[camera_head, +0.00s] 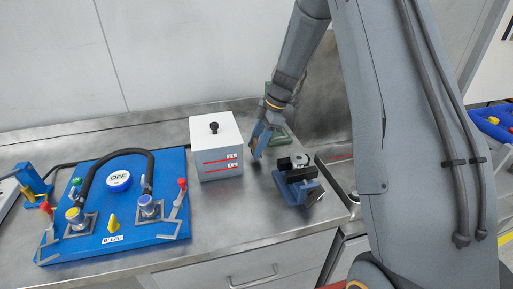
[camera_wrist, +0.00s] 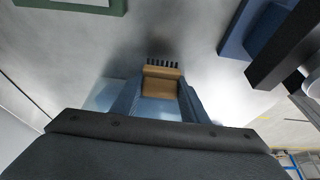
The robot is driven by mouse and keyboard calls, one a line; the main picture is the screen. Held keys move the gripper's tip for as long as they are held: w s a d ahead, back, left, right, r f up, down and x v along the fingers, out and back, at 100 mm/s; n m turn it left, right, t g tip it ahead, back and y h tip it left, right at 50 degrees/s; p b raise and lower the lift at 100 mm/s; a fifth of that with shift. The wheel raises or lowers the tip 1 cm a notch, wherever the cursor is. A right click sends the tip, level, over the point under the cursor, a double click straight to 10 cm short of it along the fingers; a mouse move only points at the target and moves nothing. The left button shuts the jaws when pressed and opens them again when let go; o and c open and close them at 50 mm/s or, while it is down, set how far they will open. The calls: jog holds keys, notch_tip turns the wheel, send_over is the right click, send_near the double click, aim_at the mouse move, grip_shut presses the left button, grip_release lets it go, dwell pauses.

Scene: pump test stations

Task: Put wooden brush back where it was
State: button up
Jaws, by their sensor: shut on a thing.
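The wooden brush (camera_wrist: 160,85), a tan block with a row of dark bristles, sits between the blue fingers of my gripper (camera_wrist: 158,102) in the wrist view. The fingers are shut on it and the bristle end points away from the wrist. In the head view my gripper (camera_head: 259,140) is over the steel counter, between the white box and the blue fixture, and only a tan sliver of the brush shows there. I cannot tell whether the bristles touch the counter.
A white box (camera_head: 216,150) with red stripes stands left of my gripper. A blue pump panel (camera_head: 120,208) with a hose lies at left. Counter between box and fixture is bare.

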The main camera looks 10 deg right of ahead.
jog(key=shift+f, duration=0.95)
jog(key=shift+f, duration=0.15)
jog(key=o, duration=1)
jog(key=shift+o, duration=0.2)
jog(key=shift+d+r, duration=0.1)
jog(key=shift+r, duration=0.2)
jog(key=b+v, duration=0.3)
jog(key=v, duration=0.8)
jog(key=shift+d+r, duration=0.2)
jog(key=shift+r, duration=0.1)
